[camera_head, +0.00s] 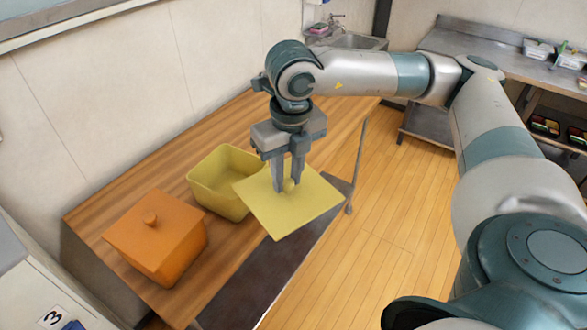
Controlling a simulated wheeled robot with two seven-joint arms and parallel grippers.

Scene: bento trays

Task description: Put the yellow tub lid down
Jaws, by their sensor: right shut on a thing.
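The yellow tub lid (283,217) is a flat square with a small round knob on top. My right gripper (288,185) is shut on that knob, pointing straight down, and holds the lid near the table's front edge. The lid overlaps the right side of the yellow tub (207,193) in this view. The tub stands open on the wooden table (120,195), with its inside showing. I cannot tell the exact gap between the lid and the table. My left gripper is not in view.
An orange tub with its orange lid (155,238) on stands left of the yellow tub. Bare table lies behind the tubs. A metal sink (345,41) and a steel counter (470,42) with small containers are at the back.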

